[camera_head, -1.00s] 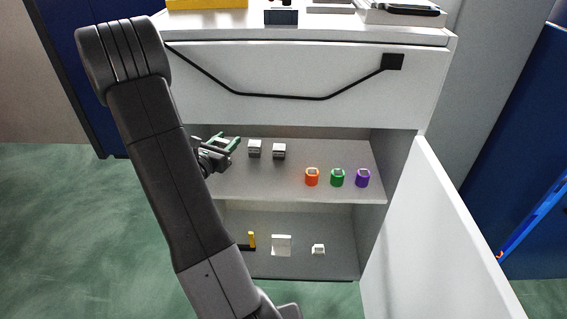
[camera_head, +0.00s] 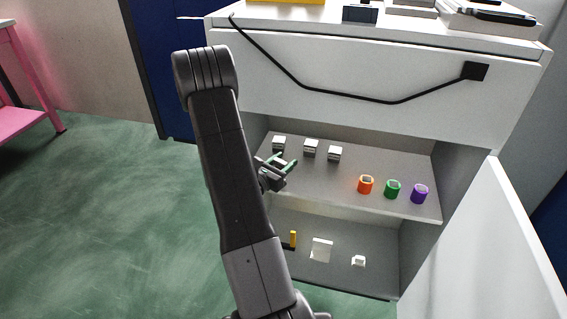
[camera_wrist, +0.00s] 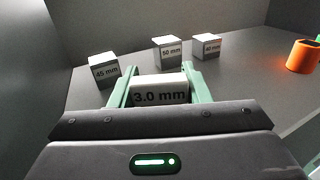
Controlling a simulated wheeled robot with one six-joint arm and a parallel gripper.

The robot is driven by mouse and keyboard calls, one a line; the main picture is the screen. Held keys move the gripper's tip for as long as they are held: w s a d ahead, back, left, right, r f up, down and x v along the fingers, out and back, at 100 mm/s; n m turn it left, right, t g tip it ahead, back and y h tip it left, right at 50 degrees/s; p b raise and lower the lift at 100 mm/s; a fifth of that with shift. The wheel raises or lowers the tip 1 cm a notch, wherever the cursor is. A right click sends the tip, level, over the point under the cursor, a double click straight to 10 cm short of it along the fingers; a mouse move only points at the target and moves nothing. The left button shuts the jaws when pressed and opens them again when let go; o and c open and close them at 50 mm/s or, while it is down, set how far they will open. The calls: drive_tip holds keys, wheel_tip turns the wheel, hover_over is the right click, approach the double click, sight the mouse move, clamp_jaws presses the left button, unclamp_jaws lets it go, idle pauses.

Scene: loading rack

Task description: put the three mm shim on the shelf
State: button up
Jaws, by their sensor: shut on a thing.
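In the head view my gripper (camera_head: 280,165) is at the left part of the upper shelf (camera_head: 330,185) of the open cabinet, and the shim cannot be made out there. In the wrist view the shim is in front of a row of marked blocks, apart from them. Whether it touches the shelf cannot be told.
Blocks marked 45 mm (camera_wrist: 104,70), 50 mm (camera_wrist: 168,52) and 40 mm (camera_wrist: 207,46) stand behind the shim. The open door (camera_head: 480,250) is at the right. Small items lie on the lower level.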

drive_tip(key=shift+f+b, duration=0.2)
drive_tip(key=shift+b, duration=0.2)
drive_tip(key=o, duration=1.1)
drive_tip(key=shift+r, duration=0.1)
drive_tip(key=shift+c, duration=0.2)
drive_tip(key=shift+r+p, duration=0.15)
drive_tip(key=shift+p, duration=0.2)
drive_tip(key=shift+s+a, duration=0.1)
drive_tip(key=shift+a, duration=0.05)
drive_tip(key=v, duration=1.1)
drive_tip(key=shift+s+a, duration=0.25)
